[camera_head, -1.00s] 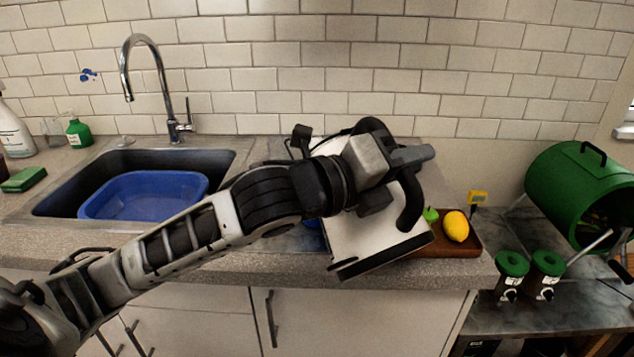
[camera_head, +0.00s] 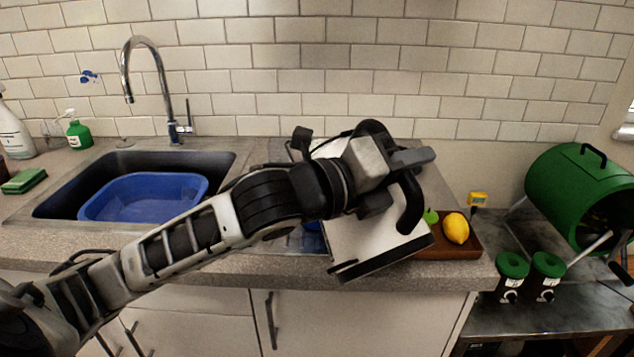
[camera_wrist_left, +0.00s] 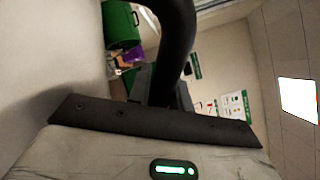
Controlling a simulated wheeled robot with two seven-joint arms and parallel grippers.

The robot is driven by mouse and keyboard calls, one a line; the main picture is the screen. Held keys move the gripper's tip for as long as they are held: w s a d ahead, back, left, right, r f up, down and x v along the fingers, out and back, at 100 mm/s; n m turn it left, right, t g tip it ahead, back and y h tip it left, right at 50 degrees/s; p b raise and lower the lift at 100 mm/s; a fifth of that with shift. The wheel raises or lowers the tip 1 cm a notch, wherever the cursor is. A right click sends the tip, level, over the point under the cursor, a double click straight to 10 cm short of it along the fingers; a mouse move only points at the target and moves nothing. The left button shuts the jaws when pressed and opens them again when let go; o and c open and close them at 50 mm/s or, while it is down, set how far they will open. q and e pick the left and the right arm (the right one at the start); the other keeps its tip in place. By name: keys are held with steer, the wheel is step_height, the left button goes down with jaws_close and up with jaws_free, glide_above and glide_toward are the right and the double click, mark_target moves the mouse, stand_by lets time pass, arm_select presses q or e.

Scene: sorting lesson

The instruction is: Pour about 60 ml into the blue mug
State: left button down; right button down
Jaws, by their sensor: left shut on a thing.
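In the left wrist view, the vessel's pale body (camera_wrist_left: 90,150) fills the lower part, with a dark band and a lit green indicator. The spout and any stream are hidden. My right gripper is out of view.
A wooden tray (camera_head: 468,250) right of the vessel holds a lemon (camera_head: 456,228) and a green fruit (camera_head: 430,216). A sink with a blue basin (camera_head: 150,198) lies left, behind my arm. A green drum (camera_head: 575,190) and two green-topped containers stand on the lower right surface.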

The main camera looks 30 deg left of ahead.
mark_target(406, 189)
arm_select(q)
steer(key=shift+r, duration=0.3)
stand_by(0.5)
steer(key=shift+d, duration=0.1)
steer(key=shift+s+d+f+m, duration=0.3)
steer(key=shift+d+m, duration=0.15)
steer(key=shift+m, duration=0.25)
steer(key=shift+s+d+f+m, duration=0.35)
steer(key=shift+d+f+m, duration=0.3)
steer(key=shift+m, duration=0.35)
steer(key=shift+s+d+r+m+p, duration=0.1)
steer(key=shift+s+d+m+p, duration=0.15)
steer(key=shift+d+m+p, duration=0.3)
steer(key=shift+s+d+m+p, duration=0.25)
steer(key=shift+d+m+p, duration=0.15)
steer(key=shift+d+m, duration=0.15)
step_height(406, 189, down, 7)
steer(key=s+d+m+b, duration=0.1)
steer(key=d+m+b, duration=0.1)
steer(key=m, duration=0.4)
steer(key=shift+s+d, duration=0.2)
steer(key=shift+d, duration=0.1)
